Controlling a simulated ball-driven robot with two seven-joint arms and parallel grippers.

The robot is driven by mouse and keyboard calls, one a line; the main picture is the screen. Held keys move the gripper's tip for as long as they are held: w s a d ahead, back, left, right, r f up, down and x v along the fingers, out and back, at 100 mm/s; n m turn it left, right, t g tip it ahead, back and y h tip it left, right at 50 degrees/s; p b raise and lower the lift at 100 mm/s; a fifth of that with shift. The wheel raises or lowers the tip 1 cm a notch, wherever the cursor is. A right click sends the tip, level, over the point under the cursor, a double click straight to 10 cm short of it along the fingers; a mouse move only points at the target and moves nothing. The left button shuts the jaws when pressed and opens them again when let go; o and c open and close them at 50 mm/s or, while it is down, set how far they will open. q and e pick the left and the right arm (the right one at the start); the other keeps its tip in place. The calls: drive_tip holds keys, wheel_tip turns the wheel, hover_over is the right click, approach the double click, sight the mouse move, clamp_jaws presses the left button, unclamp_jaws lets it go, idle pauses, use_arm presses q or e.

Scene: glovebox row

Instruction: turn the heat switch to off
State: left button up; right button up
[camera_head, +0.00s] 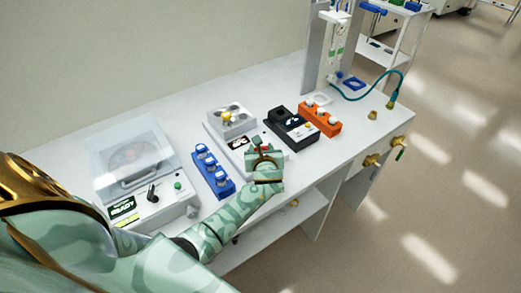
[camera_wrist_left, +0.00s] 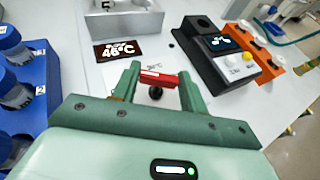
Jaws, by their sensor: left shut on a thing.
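The heater (camera_head: 229,125) is a white unit with a grey block on top, in the middle of the bench. Its display (camera_wrist_left: 119,50) reads about 46 °C in the left wrist view. A red bar-shaped switch handle (camera_wrist_left: 158,78) sits on its front panel, with a small round black part (camera_wrist_left: 155,93) just in front of it. My left gripper (camera_wrist_left: 156,74) is shut on the red handle, one finger at each end. In the head view the gripper (camera_head: 264,153) reaches the heater's front from the left and hides most of the switch. The switch's markings cannot be read.
A blue rack (camera_head: 214,176) of capped bottles stands left of the heater. A black device (camera_head: 291,130) and an orange rack (camera_head: 319,120) stand to its right. A clear-lidded machine (camera_head: 140,170) stands at the left. Brass valves (camera_head: 372,160) stick out at the bench's right front.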

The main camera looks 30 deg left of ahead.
use_arm(q)
drive_tip(key=shift+d+n+g+y, duration=0.1)
drive_tip(key=shift+n+g+y, duration=0.4)
drive_tip(key=shift+n+g, duration=0.1)
drive_tip(key=o, duration=1)
